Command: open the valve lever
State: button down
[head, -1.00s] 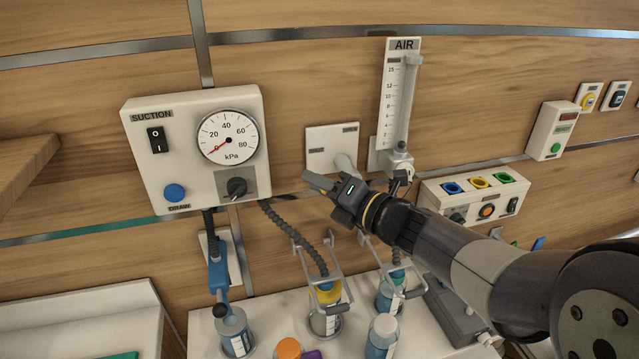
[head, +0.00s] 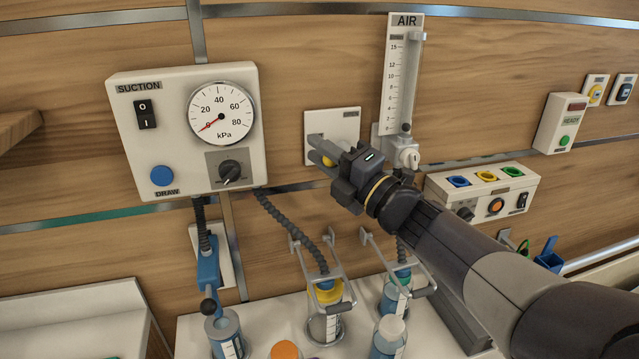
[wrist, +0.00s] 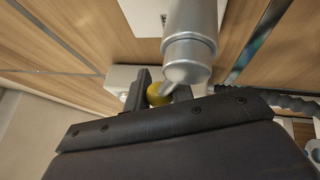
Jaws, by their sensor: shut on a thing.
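The valve is a silver cylinder (wrist: 190,40) with a short lever (wrist: 174,82) ending in a yellow ball knob (wrist: 158,95), seen in the wrist view. It stands out from a white wall plate (head: 347,122), right of the suction panel in the head view. My gripper (head: 322,150) is in front of the plate's lower part; in the wrist view its fingers (wrist: 159,92) are on either side of the knob, shut on it. A bit of yellow (head: 328,161) shows between the fingers in the head view.
The suction panel (head: 187,184) is to the left. The air flowmeter (head: 401,70) is close to the right of my gripper. Below are bottles (head: 325,325) in wire holders on a white top, and a corrugated hose (head: 288,228). A socket box (head: 520,190) is at right.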

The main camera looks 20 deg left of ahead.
jog(key=w+d+r+m+t+h+b, duration=0.1)
jog(key=m+t+h+b, duration=0.1)
jog(key=m+t+b, duration=0.2)
jog(key=w+d+r+m+t+h+b, duration=0.1)
jog(key=d+m+t+h+b, duration=0.1)
jog(key=m+t+b, duration=0.2)
jog(key=w+d+r+m+t+h+b, duration=0.1)
jog(key=d+m+t+b, duration=0.1)
jog(key=m+b, duration=0.7)
jog(key=shift+r+m+t+h, duration=0.2)
jog(key=shift+m+t, duration=0.25)
jog(key=shift+m, duration=0.3)
jog(key=shift+r+m+t+h, duration=0.1)
jog(key=shift+m+t+h, duration=0.1)
jog(key=shift+m+t, duration=0.4)
jog(key=shift+w+m, duration=0.1)
jog(key=shift+m, duration=0.15)
jog(key=c, duration=1.2)
grip_release()
jog(key=shift+c, duration=0.2)
jog(key=shift+d, duration=0.1)
jog(key=b+v, duration=0.2)
jog(key=v, duration=0.8)
jog(key=shift+s+d, duration=0.2)
jog(key=shift+s, duration=0.15)
